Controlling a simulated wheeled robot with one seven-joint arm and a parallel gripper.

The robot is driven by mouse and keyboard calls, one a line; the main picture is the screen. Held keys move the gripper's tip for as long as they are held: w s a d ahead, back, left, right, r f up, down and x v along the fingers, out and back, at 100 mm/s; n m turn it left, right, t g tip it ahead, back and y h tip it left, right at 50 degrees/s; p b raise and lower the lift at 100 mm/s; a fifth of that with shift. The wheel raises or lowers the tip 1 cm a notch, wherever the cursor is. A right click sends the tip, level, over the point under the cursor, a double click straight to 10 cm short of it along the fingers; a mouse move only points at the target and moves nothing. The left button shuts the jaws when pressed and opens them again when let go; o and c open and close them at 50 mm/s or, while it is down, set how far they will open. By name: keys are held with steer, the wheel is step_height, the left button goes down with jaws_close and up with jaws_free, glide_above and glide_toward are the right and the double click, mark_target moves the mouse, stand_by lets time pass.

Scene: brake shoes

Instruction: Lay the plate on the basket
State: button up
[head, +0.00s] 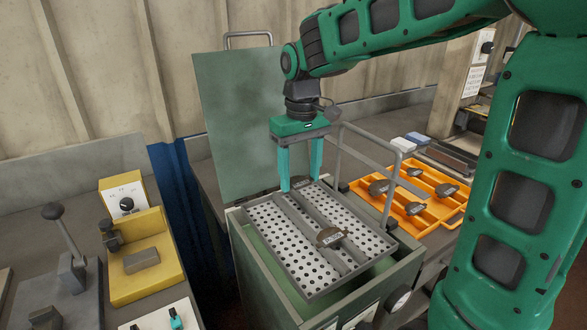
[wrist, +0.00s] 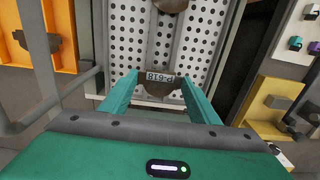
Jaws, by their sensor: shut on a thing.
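A similar labelled piece (head: 331,236) lies on the middle bars, nearer the front.
The tank's green lid (head: 235,110) stands open behind. A grey rail (head: 388,190) rises at the tank's right side. Beyond it an orange tray (head: 425,222) holds several dark pieces. A yellow fixture (head: 150,285) stands on the left bench.

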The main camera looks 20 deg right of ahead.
steer(key=shift+f, duration=3.05)
steer(key=shift+f, duration=0.3)
steer(key=o, duration=1.2)
steer(key=shift+o, duration=0.4)
steer(key=shift+o, duration=1)
steer(key=shift+r, duration=0.2)
steer(key=shift+r, duration=1.65)
steer(key=shift+r, duration=0.2)
